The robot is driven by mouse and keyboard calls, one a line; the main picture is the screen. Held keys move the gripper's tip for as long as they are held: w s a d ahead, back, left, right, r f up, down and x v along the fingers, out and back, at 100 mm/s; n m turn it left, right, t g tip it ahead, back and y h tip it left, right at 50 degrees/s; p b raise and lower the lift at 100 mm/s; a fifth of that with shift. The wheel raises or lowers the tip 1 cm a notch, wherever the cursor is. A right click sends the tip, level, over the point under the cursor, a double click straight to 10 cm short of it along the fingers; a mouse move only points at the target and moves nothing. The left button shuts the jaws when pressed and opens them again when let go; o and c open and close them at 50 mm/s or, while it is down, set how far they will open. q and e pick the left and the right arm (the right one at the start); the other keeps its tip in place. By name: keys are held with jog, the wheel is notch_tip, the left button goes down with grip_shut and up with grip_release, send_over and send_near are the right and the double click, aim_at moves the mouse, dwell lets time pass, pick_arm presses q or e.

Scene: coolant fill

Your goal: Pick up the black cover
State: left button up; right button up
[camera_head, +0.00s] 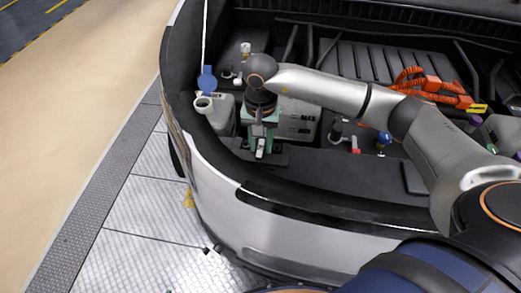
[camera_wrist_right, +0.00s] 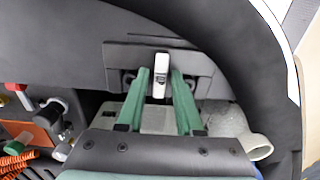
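The black cover (camera_wrist_right: 115,62) is a dark flat panel with a pale grey upright handle (camera_wrist_right: 160,75) at its middle. In the head view the cover (camera_head: 273,157) lies at the front of the open engine bay, partly hidden by my right gripper (camera_head: 260,146). In the right wrist view the green fingers of the right gripper (camera_wrist_right: 160,77) point at the cover, one on each side of the handle. A narrow gap shows between each finger and the handle, so the gripper is open. Depth contact is hard to tell. My left gripper is not in view.
A white filler neck (camera_head: 203,104) with a raised blue cap (camera_head: 207,80) stands left of the gripper. Orange cables (camera_head: 428,85) lie at the right of the bay. The car's front rim (camera_head: 330,205) curves close in front of the cover.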

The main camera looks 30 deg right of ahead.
jog(key=shift+f, duration=0.15)
grip_shut()
dwell(0.6)
